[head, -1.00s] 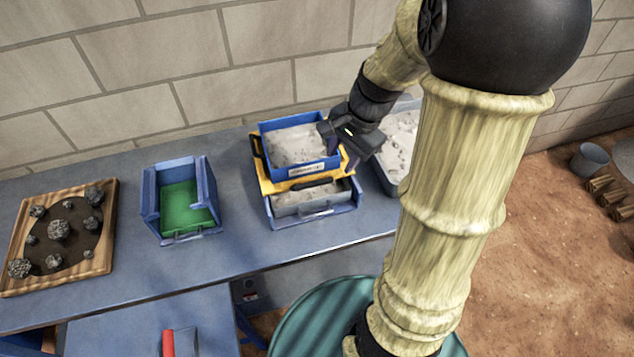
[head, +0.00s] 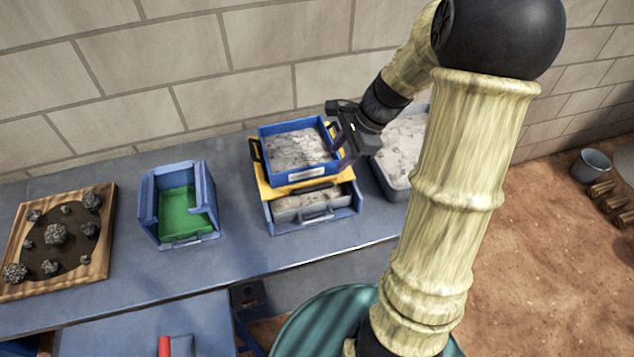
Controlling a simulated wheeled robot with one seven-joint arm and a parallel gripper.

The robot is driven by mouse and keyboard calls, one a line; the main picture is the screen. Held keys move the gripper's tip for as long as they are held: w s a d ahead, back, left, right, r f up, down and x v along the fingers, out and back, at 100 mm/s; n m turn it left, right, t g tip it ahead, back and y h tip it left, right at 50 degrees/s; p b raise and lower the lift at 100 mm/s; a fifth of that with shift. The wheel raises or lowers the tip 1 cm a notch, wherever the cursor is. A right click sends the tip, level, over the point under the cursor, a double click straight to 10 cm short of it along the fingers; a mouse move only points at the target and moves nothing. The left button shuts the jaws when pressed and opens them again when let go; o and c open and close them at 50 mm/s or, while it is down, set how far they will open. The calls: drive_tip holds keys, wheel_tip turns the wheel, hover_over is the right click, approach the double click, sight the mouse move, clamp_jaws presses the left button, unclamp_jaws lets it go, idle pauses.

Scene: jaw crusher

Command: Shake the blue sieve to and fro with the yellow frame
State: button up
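The blue sieve (head: 293,180) is a square tray with grey-white gravel in it. It sits on the yellow frame (head: 264,186), which stands over a blue holder (head: 312,222) with a grey pan (head: 290,214) of pale material in it. My gripper (head: 338,133) is at the right side of the sieve, above and beside its right wall. Its fingers appear apart, but the far parts are small and dark, and I cannot tell whether they hold the sieve's right handle.
A grey tray of pale gravel (head: 393,181) stands close on the right, partly behind my arm. A blue bin with a green floor (head: 178,232) and a wooden tray with dark rocks (head: 108,204) are at left. Bare bench lies between them.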

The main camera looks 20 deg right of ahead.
sight(314, 187)
drive_tip(key=x, duration=1.3)
drive_tip(key=shift+f, duration=0.2)
drive_tip(key=shift+c, duration=0.2)
clamp_jaws()
